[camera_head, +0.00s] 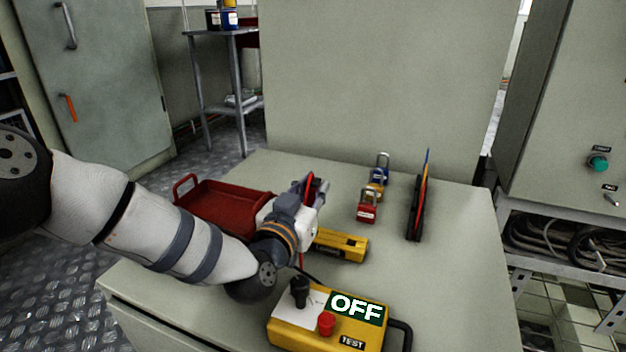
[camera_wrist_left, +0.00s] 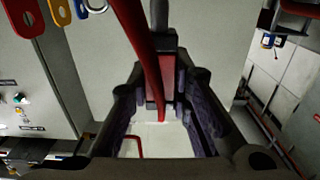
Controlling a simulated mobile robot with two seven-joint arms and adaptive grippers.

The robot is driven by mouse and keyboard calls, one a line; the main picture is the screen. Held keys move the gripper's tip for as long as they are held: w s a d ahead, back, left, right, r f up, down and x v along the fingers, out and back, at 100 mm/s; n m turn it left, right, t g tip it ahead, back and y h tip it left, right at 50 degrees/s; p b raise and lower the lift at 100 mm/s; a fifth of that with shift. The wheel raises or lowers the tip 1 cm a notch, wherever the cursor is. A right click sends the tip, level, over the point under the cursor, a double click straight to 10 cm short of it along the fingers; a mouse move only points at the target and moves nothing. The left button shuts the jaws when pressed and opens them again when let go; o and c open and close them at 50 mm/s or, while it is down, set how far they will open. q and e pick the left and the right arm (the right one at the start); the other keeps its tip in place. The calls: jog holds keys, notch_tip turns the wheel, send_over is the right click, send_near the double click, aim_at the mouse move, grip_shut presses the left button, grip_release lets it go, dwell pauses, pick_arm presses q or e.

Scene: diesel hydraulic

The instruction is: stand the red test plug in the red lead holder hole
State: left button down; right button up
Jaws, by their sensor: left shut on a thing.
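My left gripper (camera_head: 312,190) is shut on the red test plug (camera_head: 311,184), raised above the table behind the yellow block. In the left wrist view the plug (camera_wrist_left: 167,88) shows as a red piece between the dark fingers (camera_wrist_left: 166,100), with a red lead (camera_wrist_left: 140,40) running across the view. The plug's tip is not clear. A yellow block (camera_head: 352,244) with a dark recess lies on the table just below and right of the gripper, partly hidden by it. I cannot make out the red hole. My right gripper is not in view.
A yellow test box (camera_head: 290,335) with an OFF display, black knob and red button stands at the front. A red tray (camera_head: 222,205) is left, behind my arm. Padlocks (camera_head: 368,206) and an upright rack of tags (camera_head: 418,205) stand right of the gripper. The table's right side is clear.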

pick_arm(q)
notch_tip(320, 180, down, 2)
jog(key=shift+f+b, duration=0.2)
jog(key=shift+b, duration=0.15)
jog(key=shift+r, duration=0.1)
jog(key=shift+f, duration=0.75)
jog(key=shift+r, duration=0.15)
jog(key=shift+f, duration=0.8)
